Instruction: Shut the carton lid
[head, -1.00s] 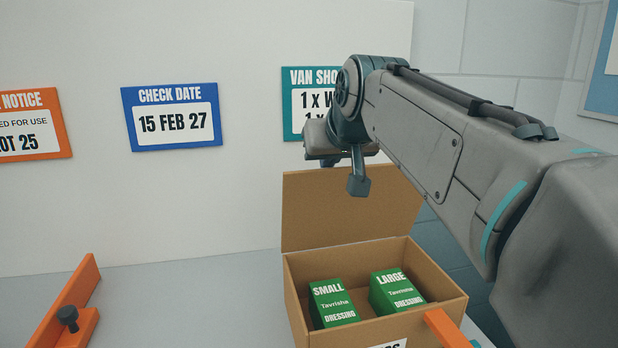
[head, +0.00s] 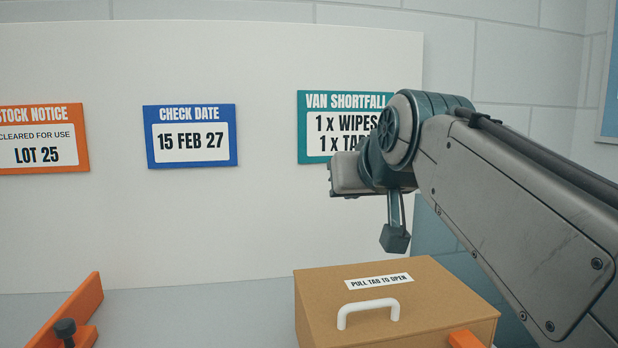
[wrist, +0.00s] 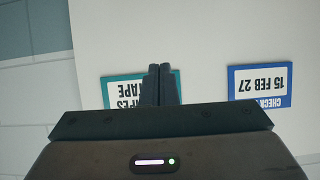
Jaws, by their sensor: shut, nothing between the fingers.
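The brown carton (head: 395,335) stands at the lower right of the head view. Its lid (head: 430,295) lies flat over the top, down and closed. The lid has a white handle (head: 368,308) and a label reading "PULL TAB TO OPEN" (head: 379,281). The carton's contents are hidden under the lid. My gripper (head: 395,240) is above the carton's back part, apart from the lid. In the wrist view its two fingers (wrist: 158,85) are together with nothing between them.
A white back panel carries an orange stock notice (head: 38,140), a blue check date sign (head: 191,136) and a teal van shortfall sign (head: 318,130), partly hidden by my arm. An orange bracket with a dark knob (head: 66,328) stands at lower left. Another orange piece (head: 465,340) is at the carton's front right.

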